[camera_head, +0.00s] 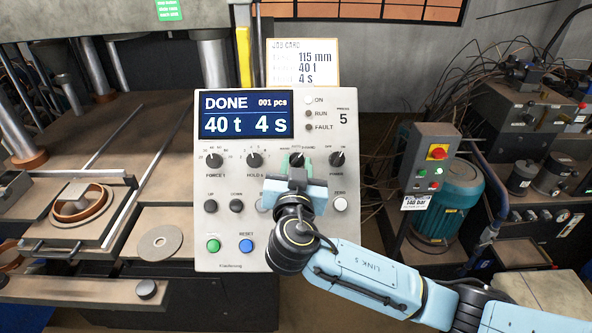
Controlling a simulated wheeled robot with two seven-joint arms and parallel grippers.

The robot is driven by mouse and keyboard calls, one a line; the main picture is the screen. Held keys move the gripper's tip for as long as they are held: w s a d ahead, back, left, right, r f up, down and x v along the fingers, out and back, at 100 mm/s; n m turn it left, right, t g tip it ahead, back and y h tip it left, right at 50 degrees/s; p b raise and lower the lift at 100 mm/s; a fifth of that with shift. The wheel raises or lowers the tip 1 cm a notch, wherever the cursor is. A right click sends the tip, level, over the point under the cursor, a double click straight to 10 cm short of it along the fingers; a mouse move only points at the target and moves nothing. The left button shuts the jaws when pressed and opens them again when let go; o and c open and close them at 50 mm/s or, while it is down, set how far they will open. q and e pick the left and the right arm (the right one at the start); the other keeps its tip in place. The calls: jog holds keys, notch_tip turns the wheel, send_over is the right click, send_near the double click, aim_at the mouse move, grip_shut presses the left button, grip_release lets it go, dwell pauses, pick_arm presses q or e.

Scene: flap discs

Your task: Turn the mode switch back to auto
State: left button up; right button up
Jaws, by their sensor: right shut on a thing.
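The control panel (225,255) stands upright in the middle of the head view. Its screen (247,114) reads DONE, 001 pcs, 40 t and 4 s. The mode switch (296,158) is the third knob in the row, between the HOLD knob (254,160) and the POWER knob (337,159). My right gripper (296,166) comes up from below and is shut on the mode switch. The gripper covers part of the knob, and its pointer direction cannot be told. My left gripper is not in view.
Several buttons, including a green one (213,246) and a blue one (246,245), sit low on the panel. A job card (303,62) stands behind it. A grey box with a red switch (430,157) is at right. Press tooling and a flat disc (160,243) are at left.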

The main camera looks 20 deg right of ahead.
jog(key=n+b, duration=0.1)
jog(key=y+b, duration=0.1)
jog(key=shift+d+f+n+b, duration=0.1)
jog(key=shift+f+n+b, duration=0.2)
jog(key=shift+n, duration=0.1)
jog(key=shift+r+n+t+y, duration=0.1)
jog(key=shift+n+t+y, duration=0.2)
jog(key=shift+y, duration=0.1)
jog(key=shift+r+n, duration=0.1)
jog(key=shift+n, duration=0.4)
jog(key=n+y+p, duration=0.2)
jog(key=n, duration=0.1)
jog(key=n+y+p, duration=0.1)
jog(key=shift+d+r, duration=0.35)
jog(key=shift+n+y+p, duration=0.55)
jog(key=shift+n+y, duration=0.25)
jog(key=shift+n, duration=0.2)
jog(key=shift+d+f+n+y, duration=0.1)
jog(key=shift+n+y, duration=0.5)
jog(key=shift+n, duration=0.2)
jog(key=shift+n+g, duration=0.3)
jog(key=shift+g, duration=0.2)
jog(key=o, duration=1)
jog(key=shift+c, duration=0.2)
